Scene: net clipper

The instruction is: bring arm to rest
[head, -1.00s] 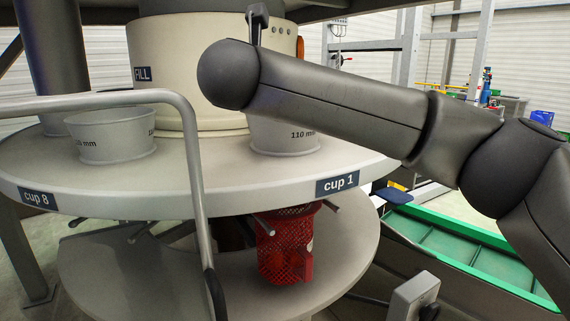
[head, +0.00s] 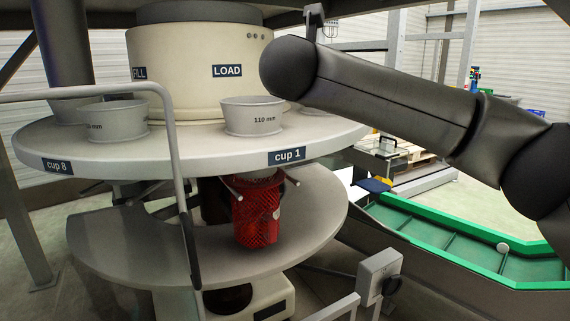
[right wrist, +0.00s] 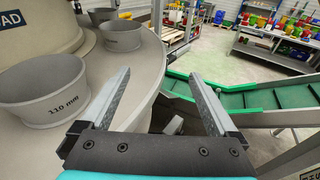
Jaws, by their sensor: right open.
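My right arm (head: 390,105) reaches in from the right in the head view, passing in front of the machine's right side. My right gripper (right wrist: 160,75) shows in the right wrist view, its two fingers apart with nothing between them. It is over or beside the round table's edge, to the right of a grey 110 mm cup (right wrist: 42,92). In the head view this gripper cannot be made out clearly. My left gripper is in neither view.
The round cup table (head: 200,150) carries several grey cups. Under its cup 1 label (head: 287,155) hangs a red net (head: 256,212). A bent rail (head: 178,170) stands in front. A green conveyor (head: 450,238) with a pale round object (head: 503,247) lies at right.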

